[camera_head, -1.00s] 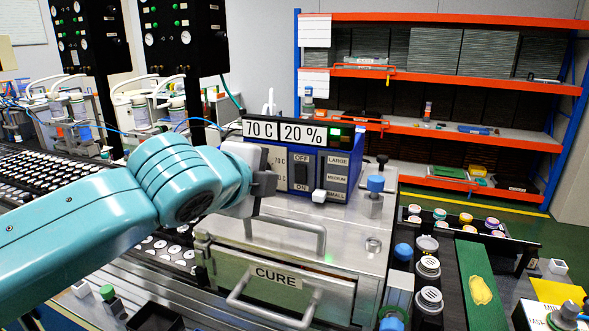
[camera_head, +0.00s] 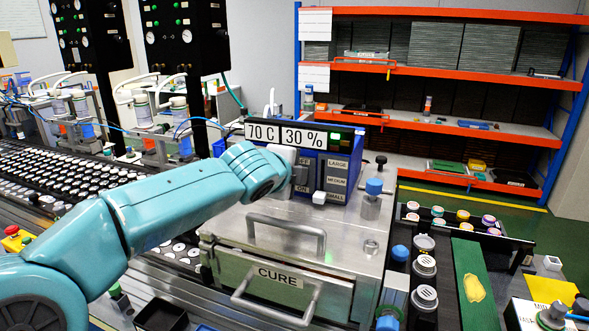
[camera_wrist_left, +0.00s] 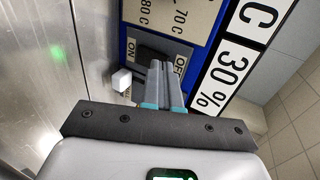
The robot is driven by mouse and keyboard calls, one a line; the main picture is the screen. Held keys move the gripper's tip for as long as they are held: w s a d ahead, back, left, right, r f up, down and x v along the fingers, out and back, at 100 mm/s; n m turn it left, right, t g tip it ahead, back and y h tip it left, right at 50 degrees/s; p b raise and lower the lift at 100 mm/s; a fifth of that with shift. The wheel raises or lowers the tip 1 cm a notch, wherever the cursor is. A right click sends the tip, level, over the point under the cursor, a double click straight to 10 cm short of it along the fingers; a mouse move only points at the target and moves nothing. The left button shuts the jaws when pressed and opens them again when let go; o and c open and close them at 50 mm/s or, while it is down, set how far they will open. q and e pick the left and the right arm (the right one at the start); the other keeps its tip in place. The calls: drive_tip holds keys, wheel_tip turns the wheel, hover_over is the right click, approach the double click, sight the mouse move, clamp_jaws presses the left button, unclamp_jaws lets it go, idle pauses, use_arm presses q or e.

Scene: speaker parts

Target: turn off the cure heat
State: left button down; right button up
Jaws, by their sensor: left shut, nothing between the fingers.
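The cure unit is a metal box with a front drawer labelled CURE (camera_head: 278,275). On top stands a blue control box (camera_head: 338,185). Its sign panel (camera_head: 285,134) reads 70 C and 30 %, with a green light at its right. My left gripper (camera_head: 303,178) is shut and empty at the control box's front. In the left wrist view its closed fingertips (camera_wrist_left: 165,68) are over the dark switch (camera_wrist_left: 150,50) between the ON and OFF labels. The fingers hide part of the switch; its position and any contact cannot be told. My right gripper is not in view.
A white knob (camera_head: 319,197) sits beside the gripper on the control box. A blue-capped post (camera_head: 374,188) stands to the right, and a handle (camera_head: 286,232) rises from the metal top. An orange shelf rack (camera_head: 450,124) is behind.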

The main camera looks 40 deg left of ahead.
use_arm(q)
drive_tip(key=shift+a, duration=0.1)
drive_tip(key=shift+w+r, duration=0.1)
drive_tip(key=shift+w, duration=0.3)
drive_tip(key=shift+s, duration=0.1)
drive_tip(key=shift+r+p, duration=0.1)
drive_tip(key=shift+p, duration=0.2)
drive_tip(key=shift+r+p, duration=0.55)
drive_tip(key=shift+r, duration=0.2)
